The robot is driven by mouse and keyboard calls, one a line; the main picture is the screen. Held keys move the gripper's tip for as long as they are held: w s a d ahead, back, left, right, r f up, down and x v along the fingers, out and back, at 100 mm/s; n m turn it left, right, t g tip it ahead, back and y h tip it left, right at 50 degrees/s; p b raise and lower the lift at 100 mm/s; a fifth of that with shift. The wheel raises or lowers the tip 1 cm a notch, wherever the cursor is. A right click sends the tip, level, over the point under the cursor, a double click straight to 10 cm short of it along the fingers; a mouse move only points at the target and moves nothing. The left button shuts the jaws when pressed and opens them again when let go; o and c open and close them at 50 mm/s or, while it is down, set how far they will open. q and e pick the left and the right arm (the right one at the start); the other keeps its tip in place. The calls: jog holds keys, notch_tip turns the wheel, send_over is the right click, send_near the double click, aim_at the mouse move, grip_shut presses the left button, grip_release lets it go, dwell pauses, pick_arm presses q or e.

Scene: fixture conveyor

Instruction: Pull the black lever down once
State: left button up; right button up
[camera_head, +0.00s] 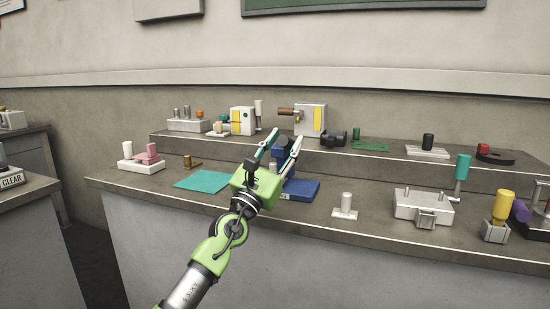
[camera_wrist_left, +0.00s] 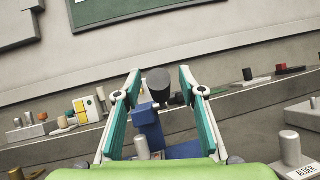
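My left gripper (camera_head: 283,143) reaches over the bench with its two teal-padded fingers spread apart. It is in front of and above a blue fixture with a blue base (camera_head: 303,190), which it partly hides. In the left wrist view, a thick black cylindrical lever end (camera_wrist_left: 158,82) shows between the open fingers (camera_wrist_left: 160,76), above the fixture's blue block (camera_wrist_left: 147,116). The fingers stand either side of it in the picture; I cannot tell how far away it is, and no contact is visible. My right gripper is in neither view.
Behind, a raised shelf carries a white box with a brown handle (camera_head: 310,120), a black part (camera_head: 335,136) and a black cylinder (camera_head: 428,141) on a white plate. A white cylinder fixture (camera_head: 345,208) stands at right. A teal mat (camera_head: 203,182) lies at left.

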pick_arm(q)
jog(key=v, duration=1.1)
jog(key=shift+s+a+f, duration=0.15)
jog(key=shift+s+f, duration=0.05)
jog(key=shift+s, duration=0.05)
